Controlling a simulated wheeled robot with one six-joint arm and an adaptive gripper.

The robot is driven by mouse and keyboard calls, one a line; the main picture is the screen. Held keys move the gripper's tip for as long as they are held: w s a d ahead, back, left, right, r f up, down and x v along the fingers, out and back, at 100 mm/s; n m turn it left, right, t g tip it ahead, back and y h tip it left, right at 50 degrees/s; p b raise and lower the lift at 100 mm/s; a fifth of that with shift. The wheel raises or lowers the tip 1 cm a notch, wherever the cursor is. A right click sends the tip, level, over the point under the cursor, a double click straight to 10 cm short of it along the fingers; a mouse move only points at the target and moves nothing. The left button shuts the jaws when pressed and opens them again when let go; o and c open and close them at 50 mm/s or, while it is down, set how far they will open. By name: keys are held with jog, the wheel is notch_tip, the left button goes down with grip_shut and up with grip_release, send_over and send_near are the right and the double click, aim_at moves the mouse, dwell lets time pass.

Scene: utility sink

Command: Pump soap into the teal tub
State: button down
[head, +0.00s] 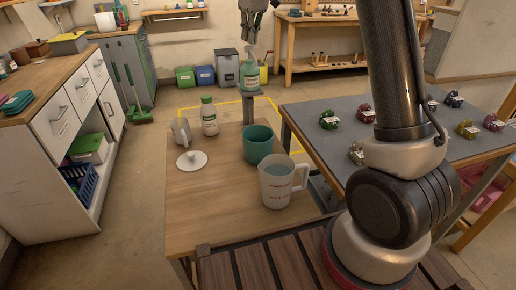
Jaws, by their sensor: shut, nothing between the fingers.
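The teal tub (258,147) stands open on the wooden table, right of its middle. Behind it, a green soap bottle (250,76) with a pale label sits on top of a grey post (249,108) at the table's far end. My gripper (249,46) points down from the top of the picture, with its fingers together and empty, right over the bottle's pump top. The pump top is small and partly merged with the fingertips, so I cannot tell whether they touch. The inside bottom of the tub is hidden.
A clear measuring jug (277,188) stands just in front of the tub. A white lid (191,163), a grey jug (182,132) and a white bottle with a green cap (209,120) are to the left. The table's front left is clear. A grey-topped table (400,170) stands at right.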

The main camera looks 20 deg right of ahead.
jog(key=shift+f, duration=1.15)
jog(key=shift+r, duration=1.55)
notch_tip(320, 180, up, 6)
